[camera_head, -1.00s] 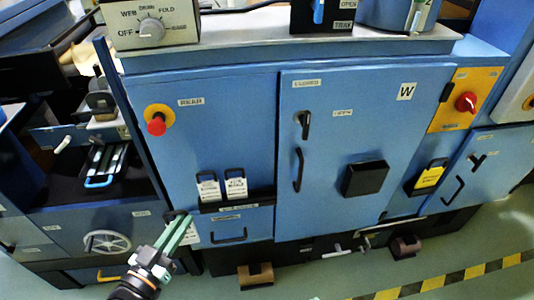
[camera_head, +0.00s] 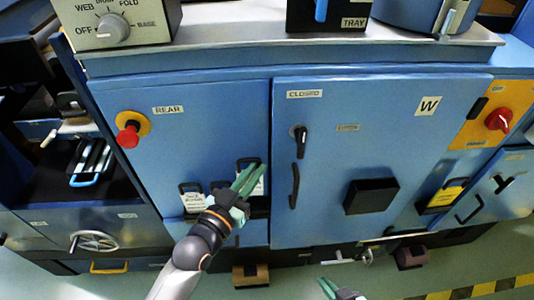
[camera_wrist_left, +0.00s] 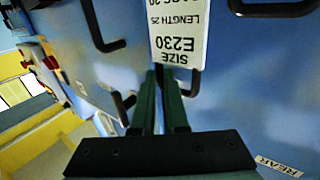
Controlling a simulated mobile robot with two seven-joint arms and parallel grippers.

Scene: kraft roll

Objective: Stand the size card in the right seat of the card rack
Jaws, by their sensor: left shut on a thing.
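My left gripper (camera_head: 248,178) is shut on the size card (camera_head: 260,186), a white card with a black handle at its top. In the left wrist view the card (camera_wrist_left: 178,35) appears upside down, reading SIZE E230 and LENGTH 25, with its handle between the fingertips. The card is upright in front of the right end of the black card rack (camera_head: 260,205) on the blue cabinet. My gripper hides its lower edge, so I cannot tell whether it is seated. My right gripper (camera_head: 328,288) is only partly in view at the bottom, away from the rack.
A similar white card (camera_head: 193,200) stands in the rack's left seat; another (camera_head: 219,187) beside it is mostly hidden by my gripper. A door handle (camera_head: 295,185) and a black box (camera_head: 371,196) stick out to the right. A red button (camera_head: 128,135) is at upper left.

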